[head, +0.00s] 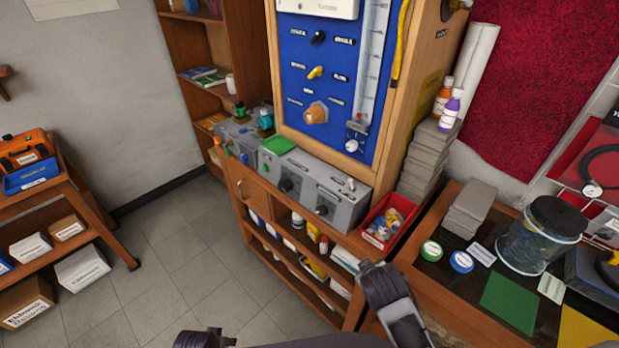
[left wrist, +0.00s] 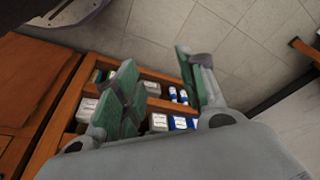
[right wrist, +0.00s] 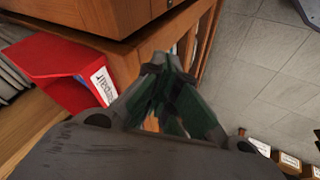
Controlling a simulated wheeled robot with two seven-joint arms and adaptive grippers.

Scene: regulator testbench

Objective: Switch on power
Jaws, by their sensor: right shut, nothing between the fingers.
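I cannot tell which control is the power switch. My left gripper (left wrist: 157,66) is open and empty, above low shelves in the left wrist view. My right gripper (right wrist: 166,72) is shut and empty, close to a wooden cabinet edge in the right wrist view. Neither gripper's fingertips show clearly in the head view.
A red bin (head: 389,222) of small parts stands right of the boxes. Shelves of boxes lie under the bench. The tiled floor (head: 180,250) at left is clear.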

